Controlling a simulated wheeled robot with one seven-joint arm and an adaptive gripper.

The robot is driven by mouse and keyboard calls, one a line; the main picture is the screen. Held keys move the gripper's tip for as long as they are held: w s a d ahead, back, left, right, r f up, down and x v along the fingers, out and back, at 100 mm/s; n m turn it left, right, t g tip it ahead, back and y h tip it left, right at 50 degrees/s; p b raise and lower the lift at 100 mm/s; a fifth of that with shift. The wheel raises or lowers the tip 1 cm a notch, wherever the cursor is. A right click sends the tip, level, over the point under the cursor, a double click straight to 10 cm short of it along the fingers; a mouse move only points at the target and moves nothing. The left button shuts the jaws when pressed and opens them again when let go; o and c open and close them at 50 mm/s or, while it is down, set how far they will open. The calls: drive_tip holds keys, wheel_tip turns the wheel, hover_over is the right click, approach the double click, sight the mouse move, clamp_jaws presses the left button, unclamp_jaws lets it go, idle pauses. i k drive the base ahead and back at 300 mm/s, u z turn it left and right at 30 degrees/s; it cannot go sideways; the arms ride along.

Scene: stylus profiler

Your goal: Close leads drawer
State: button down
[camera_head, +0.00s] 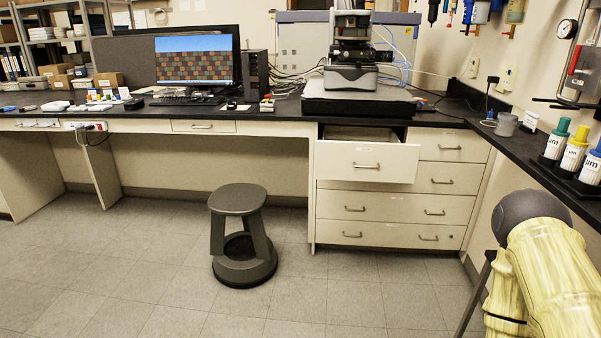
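A white drawer (366,163) with a metal handle (366,166) stands pulled out at the top left of the cabinet under the black bench. I see no label on it that I can read, so I cannot confirm it is the leads drawer. The other drawers of this cabinet (440,204) look shut. My arm shows at the lower right, well apart from the drawer. My gripper is not in view.
A dark round stool (242,235) stands on the floor left of the cabinet. The stylus profiler (352,78) sits on the black bench (262,113) above the drawer. Bottles (574,150) stand on the right-hand counter. The tiled floor (340,285) before the cabinet is clear.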

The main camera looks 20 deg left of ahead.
sight(344, 153)
drive_tip(key=u, duration=0.3)
drive_tip(key=i, duration=1.65)
